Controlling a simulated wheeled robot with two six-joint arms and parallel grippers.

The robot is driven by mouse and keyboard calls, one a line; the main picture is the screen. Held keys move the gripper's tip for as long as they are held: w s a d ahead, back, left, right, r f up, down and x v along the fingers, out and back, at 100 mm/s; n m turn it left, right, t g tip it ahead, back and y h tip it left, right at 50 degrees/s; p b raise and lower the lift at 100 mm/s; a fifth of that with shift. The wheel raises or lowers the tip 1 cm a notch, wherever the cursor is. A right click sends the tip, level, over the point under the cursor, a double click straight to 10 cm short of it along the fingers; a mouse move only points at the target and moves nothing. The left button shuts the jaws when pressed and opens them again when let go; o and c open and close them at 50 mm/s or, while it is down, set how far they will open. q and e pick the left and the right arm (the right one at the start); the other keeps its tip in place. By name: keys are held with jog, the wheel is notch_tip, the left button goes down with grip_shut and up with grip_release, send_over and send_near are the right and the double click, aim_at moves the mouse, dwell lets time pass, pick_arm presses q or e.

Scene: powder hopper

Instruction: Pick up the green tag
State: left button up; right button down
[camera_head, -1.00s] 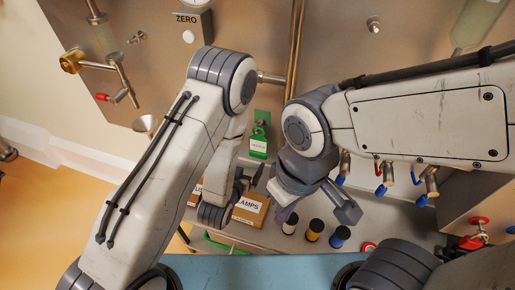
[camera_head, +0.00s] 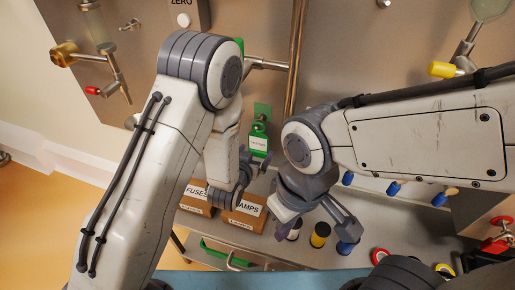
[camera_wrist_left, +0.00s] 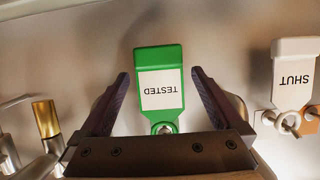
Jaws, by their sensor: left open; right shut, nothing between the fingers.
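The green tag (camera_head: 258,143) with a white label hangs from a ring on the steel panel. In the left wrist view the tag (camera_wrist_left: 160,60) shows upside down and its label reads TESTED. My left gripper (camera_wrist_left: 160,75) is open, with one finger on each side of the tag and a gap on both sides. In the head view my left gripper (camera_head: 247,168) is close to the tag's lower end, partly hidden by its own wrist. My right gripper (camera_head: 286,222) is shut and empty, lower and to the right, above the shelf with bottles.
A white SHUT tag (camera_wrist_left: 293,75) hangs beside the green one. Cardboard boxes marked FUSES (camera_head: 194,198) and LAMPS (camera_head: 244,210) stand on the shelf below. A vertical pipe (camera_head: 296,60) runs up the panel.

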aim_at(258, 148)
pick_arm(q)
jog(key=x, duration=0.3)
jog(key=shift+w+d, duration=0.1)
jog(key=shift+w, duration=0.15)
jog(key=c, duration=1.2)
jog(key=shift+r, duration=0.15)
